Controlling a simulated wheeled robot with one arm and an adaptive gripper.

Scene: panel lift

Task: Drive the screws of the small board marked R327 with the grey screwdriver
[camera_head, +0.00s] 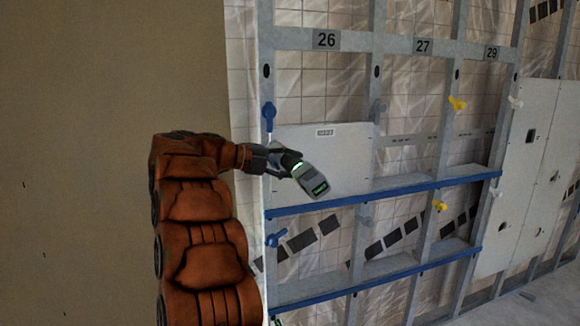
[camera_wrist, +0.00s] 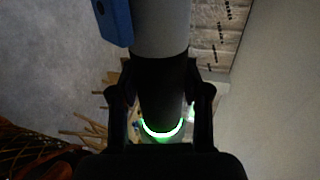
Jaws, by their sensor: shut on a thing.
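The grey screwdriver (camera_head: 313,183) is in my gripper (camera_head: 284,160), in front of the small board's left half in the head view. It has a green lit ring and a green display. In the wrist view my gripper (camera_wrist: 159,100) is shut around the screwdriver's dark part (camera_wrist: 160,85), between both fingers. The small pale board (camera_head: 345,160) sits on the metal frame above a blue rail. Its label (camera_head: 325,132) is too small to read surely. I cannot make out its screws or whether the tool tip touches it; my gripper and the screwdriver cover part of the board.
A blue clamp (camera_head: 269,115) is at the board's upper left, another (camera_head: 276,238) lower down. Grey and yellow clamps (camera_head: 457,103) sit on the studs. Blue rails (camera_head: 390,194) cross the frame. Larger pale panels (camera_head: 530,150) stand at right. A plain brown wall (camera_head: 90,150) fills the left.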

